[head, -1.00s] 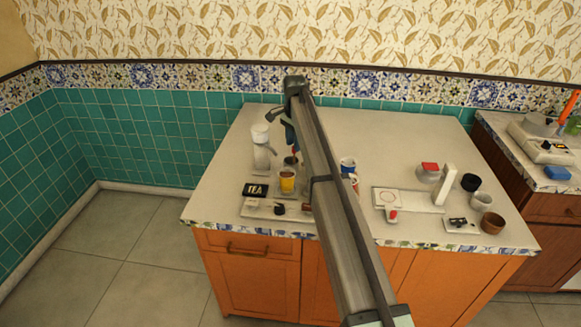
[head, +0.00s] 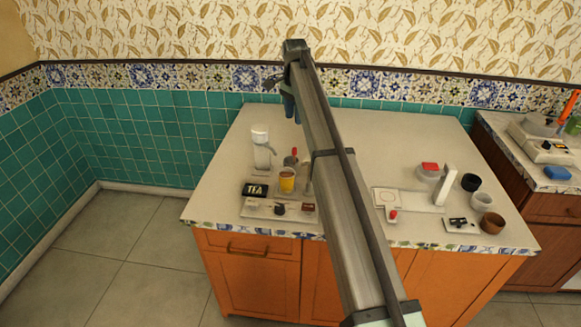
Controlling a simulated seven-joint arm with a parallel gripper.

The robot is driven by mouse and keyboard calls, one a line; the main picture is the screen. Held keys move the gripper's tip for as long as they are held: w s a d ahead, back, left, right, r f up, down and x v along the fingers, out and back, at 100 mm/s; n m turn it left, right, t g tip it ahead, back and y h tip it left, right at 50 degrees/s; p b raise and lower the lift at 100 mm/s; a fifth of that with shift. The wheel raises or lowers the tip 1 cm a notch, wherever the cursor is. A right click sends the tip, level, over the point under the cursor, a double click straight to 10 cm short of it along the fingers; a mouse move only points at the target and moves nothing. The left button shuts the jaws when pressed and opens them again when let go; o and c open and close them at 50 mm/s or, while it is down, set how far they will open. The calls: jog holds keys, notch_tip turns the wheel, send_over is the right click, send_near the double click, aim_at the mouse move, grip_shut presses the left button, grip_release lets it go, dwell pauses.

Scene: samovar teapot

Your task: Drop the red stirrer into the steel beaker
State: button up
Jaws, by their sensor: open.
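The red stirrer (head: 294,152) shows as a small red tip sticking up at the small grey steel beaker (head: 289,161), on the counter behind the glass of amber liquid. It looks to stand in the beaker, but its lower part is hidden. My gripper (head: 292,116) is above and behind the beaker, well clear of the stirrer. It is open and looks empty, with its fingers pointing down.
A white-topped clear dispenser (head: 262,148) stands left of the beaker. The glass (head: 287,181), black TEA box (head: 255,190) and a low panel with a black knob (head: 279,209) are in front. My arm hides the counter's middle. A white device (head: 437,195) and several cups stand at right.

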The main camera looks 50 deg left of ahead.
jog(key=shift+r, duration=1.55)
